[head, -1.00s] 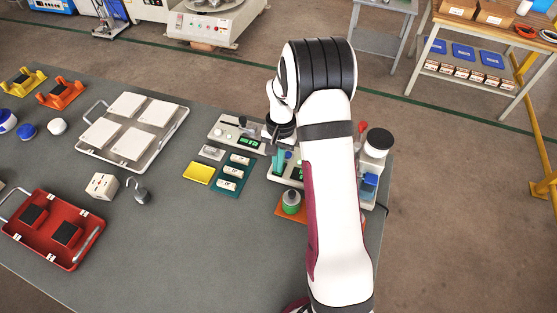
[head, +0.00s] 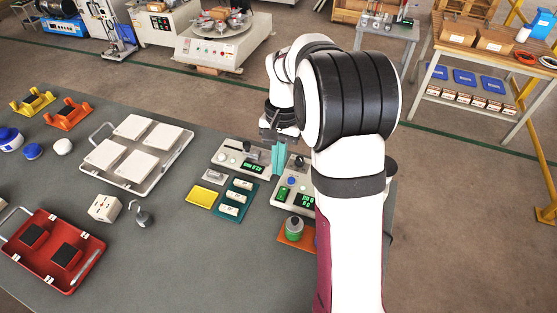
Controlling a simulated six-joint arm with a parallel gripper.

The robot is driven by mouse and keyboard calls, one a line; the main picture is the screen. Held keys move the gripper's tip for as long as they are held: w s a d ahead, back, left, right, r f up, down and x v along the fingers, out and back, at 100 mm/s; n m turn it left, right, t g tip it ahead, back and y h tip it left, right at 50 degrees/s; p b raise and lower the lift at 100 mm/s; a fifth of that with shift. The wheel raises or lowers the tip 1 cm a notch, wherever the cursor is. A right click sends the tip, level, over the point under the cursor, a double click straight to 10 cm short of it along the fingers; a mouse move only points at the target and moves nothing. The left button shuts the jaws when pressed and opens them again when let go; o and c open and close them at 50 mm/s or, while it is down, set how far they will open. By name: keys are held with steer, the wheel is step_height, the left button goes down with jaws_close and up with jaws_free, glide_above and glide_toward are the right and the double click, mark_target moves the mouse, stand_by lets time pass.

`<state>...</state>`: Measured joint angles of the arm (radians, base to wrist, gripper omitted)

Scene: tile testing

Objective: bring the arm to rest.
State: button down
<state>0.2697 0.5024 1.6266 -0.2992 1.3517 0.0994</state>
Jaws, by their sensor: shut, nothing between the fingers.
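My arm rises from the bottom right of the head view, in white with black bands. My gripper (head: 269,134) hangs at its end, above the test devices at the right of the table, with its fingers small and partly in shadow. It is shut and holds nothing. It is apart from the grey device with a green display (head: 240,157) just below and left of it. A teal upright piece (head: 279,158) shows just below the gripper; I cannot tell what it belongs to. My arm hides the table's right end.
Bare grey table lies at front centre.

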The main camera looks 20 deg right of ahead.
steer(key=s+a+r+n, duration=0.1)
steer(key=s+a+r, duration=0.3)
steer(key=s, duration=0.2)
steer(key=s+a+r+n, duration=0.1)
steer(key=s+a+r, duration=0.3)
steer(key=s, duration=0.3)
steer(key=s+a+f, duration=0.1)
steer(key=s+a, duration=0.1)
steer(key=s, duration=0.4)
steer(key=s+a+f+n+t, duration=0.1)
steer(key=s+a, duration=0.1)
steer(key=s, duration=0.4)
steer(key=shift+s+a+f+y, duration=0.2)
steer(key=shift+s+f+y, duration=0.05)
steer(key=shift+s+y, duration=0.1)
